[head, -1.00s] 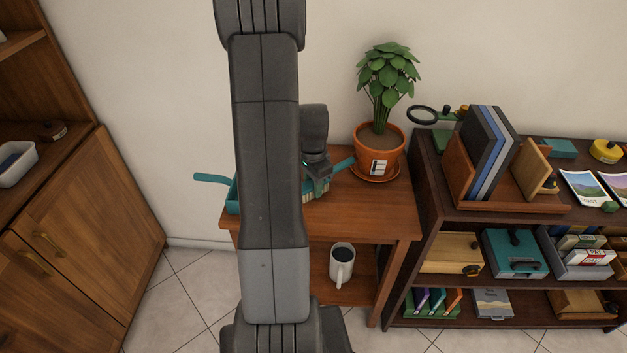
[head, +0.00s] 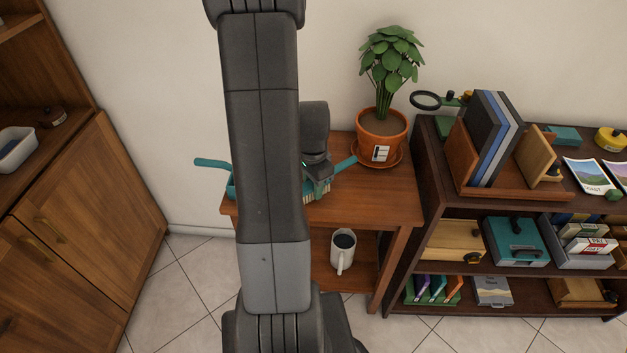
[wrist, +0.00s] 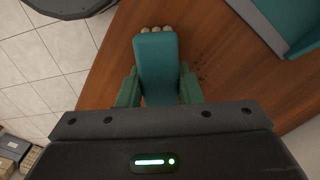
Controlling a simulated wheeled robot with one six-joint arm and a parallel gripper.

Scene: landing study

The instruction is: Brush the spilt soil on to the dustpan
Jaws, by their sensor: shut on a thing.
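My gripper (wrist: 160,92) is shut on the teal brush (wrist: 157,65), with one finger on each side. The brush's pale bristles (wrist: 155,29) show at its far end, over the wooden table top. In the head view the brush (head: 345,163) is low over the table, to the right of the dustpan. The teal dustpan (head: 212,163) lies at the table's left side, mostly hidden by my arm. Part of the dustpan (wrist: 258,22) shows at the upper right of the wrist view, apart from the brush. A few dark specks, perhaps soil (wrist: 199,77), lie right of the brush.
A potted plant (head: 382,132) on a saucer stands at the back right of the small table (head: 375,205). A white mug (head: 342,255) stands on its lower shelf. A dark bookcase (head: 440,190) is close on the right. A wooden cabinet (head: 95,205) stands on the left.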

